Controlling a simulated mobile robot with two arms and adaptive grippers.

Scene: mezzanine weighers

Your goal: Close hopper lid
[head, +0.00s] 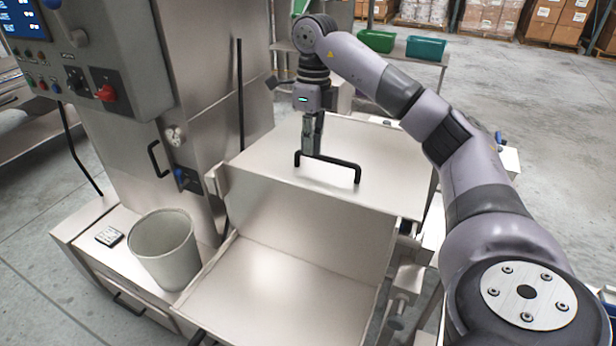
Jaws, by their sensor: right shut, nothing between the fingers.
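The hopper lid is a flat steel panel (385,155) with a black bar handle (330,159) near its front edge. In the head view it lies behind the hopper (310,225), whose steel inside is open to view at the bottom middle. My right gripper (310,150) points down over the lid with its fingers shut and empty. The fingertips are right behind the left part of the handle. I cannot tell whether they touch the handle or the panel. My left gripper is not in view.
A control cabinet (135,60) with knobs and a screen stands at the left. A grey bin (165,250) sits on the ledge left of the hopper. Green (375,40) and teal (425,47) trays stand on a table behind. Open floor lies at the right back.

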